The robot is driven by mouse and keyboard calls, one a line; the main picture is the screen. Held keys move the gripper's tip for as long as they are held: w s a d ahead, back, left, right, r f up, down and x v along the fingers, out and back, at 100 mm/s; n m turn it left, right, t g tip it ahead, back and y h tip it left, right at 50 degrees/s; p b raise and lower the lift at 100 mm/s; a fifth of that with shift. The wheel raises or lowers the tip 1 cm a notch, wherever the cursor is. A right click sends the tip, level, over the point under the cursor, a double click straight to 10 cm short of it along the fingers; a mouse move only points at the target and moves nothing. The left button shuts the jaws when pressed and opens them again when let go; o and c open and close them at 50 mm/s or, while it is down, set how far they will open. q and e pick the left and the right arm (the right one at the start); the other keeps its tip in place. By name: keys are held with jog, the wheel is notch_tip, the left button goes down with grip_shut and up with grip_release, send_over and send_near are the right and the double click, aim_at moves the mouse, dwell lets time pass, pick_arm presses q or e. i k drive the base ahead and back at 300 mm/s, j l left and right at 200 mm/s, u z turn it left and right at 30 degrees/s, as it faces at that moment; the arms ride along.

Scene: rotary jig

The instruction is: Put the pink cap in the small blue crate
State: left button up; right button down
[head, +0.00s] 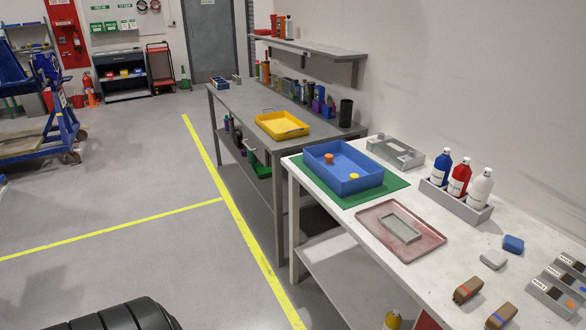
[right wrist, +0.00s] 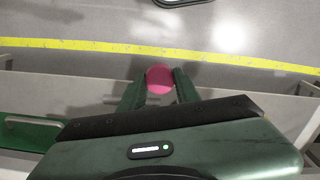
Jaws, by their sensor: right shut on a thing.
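In the right wrist view, my right gripper (right wrist: 158,84) is shut on the round pink cap (right wrist: 160,77), which sits between the two dark green fingertips. Neither gripper shows in the head view, and the pink cap is not visible there. A blue crate (head: 366,183) stands on a green mat (head: 393,184) on the white near bench. An orange cap (head: 328,158) and a yellow cap (head: 354,176) lie inside it. A smaller blue container (head: 220,83) stands at the far end of the grey bench; its contents are too small to tell.
A reddish tray (head: 372,216) holding a grey frame lies in front of the blue crate. A grey rack (head: 468,209) of bottles stands to its right. A yellow tray (head: 294,132) is on the grey bench (head: 236,101). The floor left of the benches is largely clear.

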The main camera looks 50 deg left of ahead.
aim_at(341, 172)
jog(key=i+j+u, duration=0.2)
jog(key=j+u, duration=0.2)
jog(key=i+j+u, duration=0.2)
jog(key=u, duration=0.2)
jog(key=i+j+u, duration=0.25)
jog(key=u, duration=0.2)
